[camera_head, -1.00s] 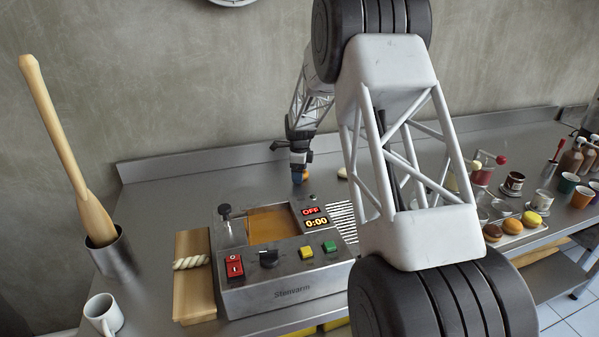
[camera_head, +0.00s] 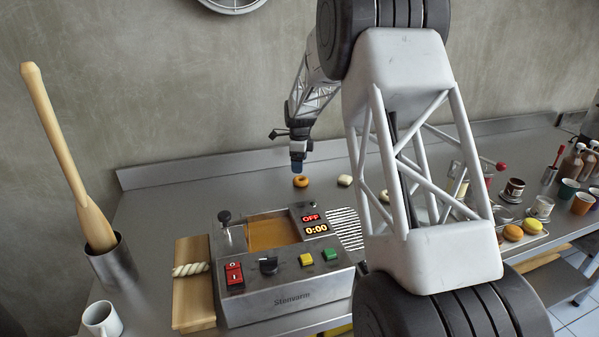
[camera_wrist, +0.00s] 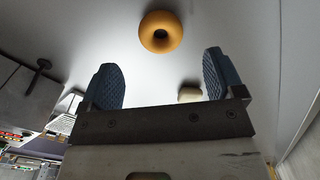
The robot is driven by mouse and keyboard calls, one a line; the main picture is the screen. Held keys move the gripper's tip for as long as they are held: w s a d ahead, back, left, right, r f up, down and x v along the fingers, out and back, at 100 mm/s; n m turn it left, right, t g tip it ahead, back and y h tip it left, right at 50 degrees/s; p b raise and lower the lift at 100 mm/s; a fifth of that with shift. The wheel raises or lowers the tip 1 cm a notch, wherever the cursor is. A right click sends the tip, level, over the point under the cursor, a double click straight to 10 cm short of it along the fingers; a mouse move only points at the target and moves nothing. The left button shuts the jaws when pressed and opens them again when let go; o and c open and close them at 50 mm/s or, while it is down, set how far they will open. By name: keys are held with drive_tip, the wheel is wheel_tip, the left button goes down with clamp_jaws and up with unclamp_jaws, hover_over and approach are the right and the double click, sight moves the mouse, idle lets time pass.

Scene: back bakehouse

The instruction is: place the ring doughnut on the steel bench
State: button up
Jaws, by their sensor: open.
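The ring doughnut (camera_head: 301,181), golden brown with a dark hole, lies flat on the steel bench (camera_head: 165,205) behind the fryer. My gripper (camera_head: 297,168) is just above and behind it in the head view, apart from it. In the wrist view the doughnut (camera_wrist: 161,32) lies beyond the fingertips, roughly midway between their lines. The two blue ridged fingers (camera_wrist: 160,85) are spread wide with nothing between them.
A pale bun-like piece (camera_head: 345,180) lies right of the doughnut. The steel fryer (camera_head: 290,285) stands in front, with a wooden board (camera_head: 194,300) bearing a twisted pastry (camera_head: 190,269) at its left. Cups and pastries stand far right. The bench left of the doughnut is clear.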

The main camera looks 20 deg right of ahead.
sight(300, 178)
drive_tip(key=shift+r, duration=2.55)
drive_tip(key=s+a+r+n, duration=0.3)
drive_tip(key=s+r+n, duration=0.15)
drive_tip(key=s, duration=0.55)
drive_tip(key=s+a+r+n+t, duration=0.1)
drive_tip(key=s+a+r+n, duration=0.3)
drive_tip(key=s, duration=0.6)
drive_tip(key=s+a+r+n, duration=0.1)
drive_tip(key=s+r+n, duration=0.3)
drive_tip(key=s, duration=0.6)
drive_tip(key=s+a+f+n, duration=0.1)
drive_tip(key=s+n, duration=0.4)
drive_tip(key=s, duration=0.9)
drive_tip(key=s+a+f+n+t, duration=0.1)
drive_tip(key=s+n, duration=0.4)
drive_tip(key=s, duration=0.9)
drive_tip(key=shift+s+a+f+n+t, duration=0.35)
drive_tip(key=shift+a+f, duration=0.25)
drive_tip(key=shift+f, duration=0.2)
